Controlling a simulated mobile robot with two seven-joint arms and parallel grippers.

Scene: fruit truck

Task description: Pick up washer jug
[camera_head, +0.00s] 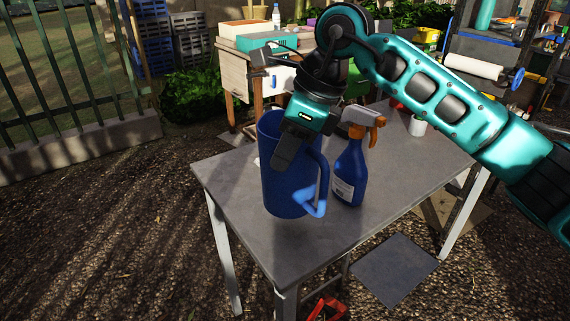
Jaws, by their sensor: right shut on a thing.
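The washer jug (283,187) is a tall blue jug with a handle on its right side. It is upright at the left part of the grey table (305,240); I cannot tell whether its base touches the top. My right gripper (285,150) comes down from above and is shut on the jug at its upper part. One dark finger lies against the jug's near outer side; the other finger is hidden. My left gripper is not in view.
A blue spray bottle (349,172) with an orange and white head stands close to the right of the jug. A white cup (418,126) is farther back right. The table's front is clear. A metal fence (70,70) stands at the left.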

